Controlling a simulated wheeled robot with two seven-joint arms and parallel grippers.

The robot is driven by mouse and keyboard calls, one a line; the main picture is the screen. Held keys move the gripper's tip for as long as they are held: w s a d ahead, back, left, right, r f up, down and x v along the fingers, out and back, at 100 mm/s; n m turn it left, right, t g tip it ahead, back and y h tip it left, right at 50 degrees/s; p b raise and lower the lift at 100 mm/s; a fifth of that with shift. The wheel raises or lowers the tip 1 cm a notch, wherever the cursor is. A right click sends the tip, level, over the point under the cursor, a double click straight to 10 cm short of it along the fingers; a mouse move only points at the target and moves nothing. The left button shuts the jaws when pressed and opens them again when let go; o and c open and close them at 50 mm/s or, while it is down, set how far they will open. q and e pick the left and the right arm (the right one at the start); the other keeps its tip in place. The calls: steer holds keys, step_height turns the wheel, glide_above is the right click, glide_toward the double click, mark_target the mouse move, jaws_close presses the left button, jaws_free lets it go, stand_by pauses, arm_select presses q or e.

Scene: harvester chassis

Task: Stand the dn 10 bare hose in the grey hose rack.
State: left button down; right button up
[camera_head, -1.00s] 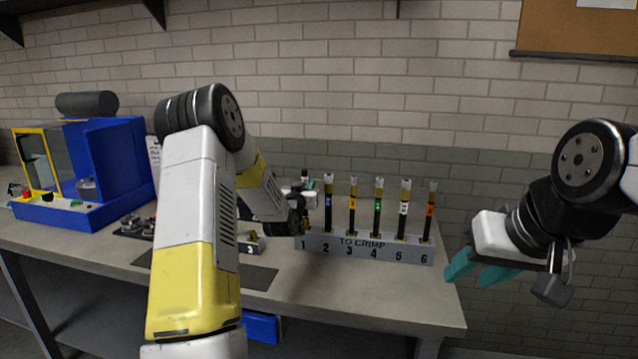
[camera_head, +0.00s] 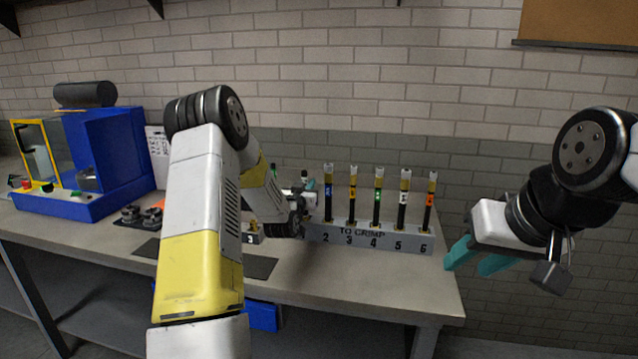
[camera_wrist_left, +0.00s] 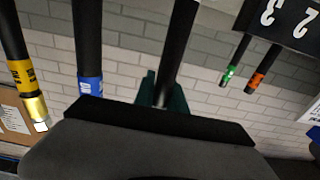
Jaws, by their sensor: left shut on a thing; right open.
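The grey hose rack (camera_head: 370,248), marked TO CRIMP, stands on the bench. Black hoses with coloured bands stand upright in slots 2 to 6, such as the green-banded hose (camera_head: 377,205). My left gripper (camera_head: 308,188) is at the rack's left end, partly hidden by its own wrist, which also covers most of slot 1. In the left wrist view its teal fingers (camera_wrist_left: 162,92) are shut on a bare black hose (camera_wrist_left: 176,55). My right gripper (camera_head: 476,260) is open and empty, right of the bench.
In the left wrist view, a blue-banded hose (camera_wrist_left: 88,50) and a yellow-banded hose (camera_wrist_left: 20,65) are close beside the held hose. A blue machine (camera_head: 105,150) stands at the bench's left. Dark fittings (camera_head: 140,215) lie beside it.

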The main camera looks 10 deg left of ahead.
arm_select(q)
steer(key=shift+f, duration=0.5)
stand_by(2.4)
steer(key=c, duration=1.3)
jaws_free()
steer(key=s, duration=0.7)
steer(key=shift+s, duration=0.4)
steer(key=shift+a, duration=0.1)
